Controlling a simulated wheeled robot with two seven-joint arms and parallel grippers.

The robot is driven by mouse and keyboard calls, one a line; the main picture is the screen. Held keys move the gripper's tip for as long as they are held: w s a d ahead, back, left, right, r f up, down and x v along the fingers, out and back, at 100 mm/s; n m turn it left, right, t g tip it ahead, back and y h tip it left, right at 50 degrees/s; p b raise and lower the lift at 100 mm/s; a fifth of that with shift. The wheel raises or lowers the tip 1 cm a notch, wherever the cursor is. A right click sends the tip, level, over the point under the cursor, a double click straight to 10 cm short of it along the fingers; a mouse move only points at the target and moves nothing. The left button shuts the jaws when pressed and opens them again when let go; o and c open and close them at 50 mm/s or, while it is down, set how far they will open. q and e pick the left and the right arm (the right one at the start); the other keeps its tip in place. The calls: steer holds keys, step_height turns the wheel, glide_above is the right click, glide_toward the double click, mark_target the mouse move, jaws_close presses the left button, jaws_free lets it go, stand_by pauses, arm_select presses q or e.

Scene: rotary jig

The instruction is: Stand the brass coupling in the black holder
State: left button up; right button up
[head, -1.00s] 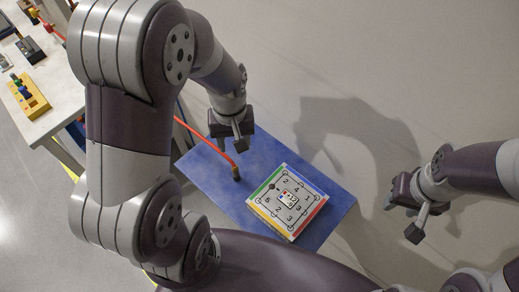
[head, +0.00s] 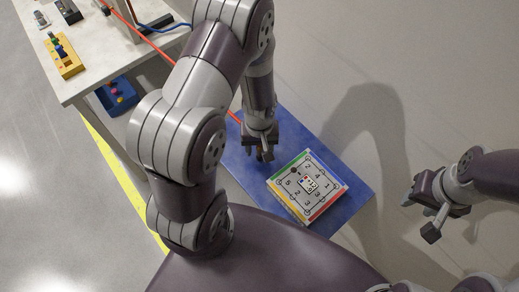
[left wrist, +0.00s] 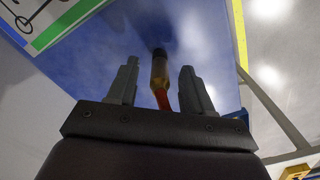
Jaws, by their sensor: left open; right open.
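The brass coupling (left wrist: 159,72) sits on the end of an orange-red hose (left wrist: 161,99), with a dark piece (left wrist: 159,52) at its far end. I cannot tell whether that piece is part of the coupling or the black holder. My left gripper (head: 261,153) is open over the blue surface. In the left wrist view its two fingers (left wrist: 160,86) stand on either side of the coupling, with a gap visible on both sides. In the head view the gripper and arm hide the coupling. My right gripper (head: 421,218) is open and empty, right of the blue surface.
A square numbered game board (head: 322,203) lies on the blue surface (head: 243,177), close to my left gripper. A pale bench (head: 103,62) at upper left carries a yellow block (head: 64,57) and dark items. A blue bin (head: 118,95) is below it.

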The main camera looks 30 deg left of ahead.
arm_select(q)
jaws_close()
steer(key=shift+r, duration=0.2)
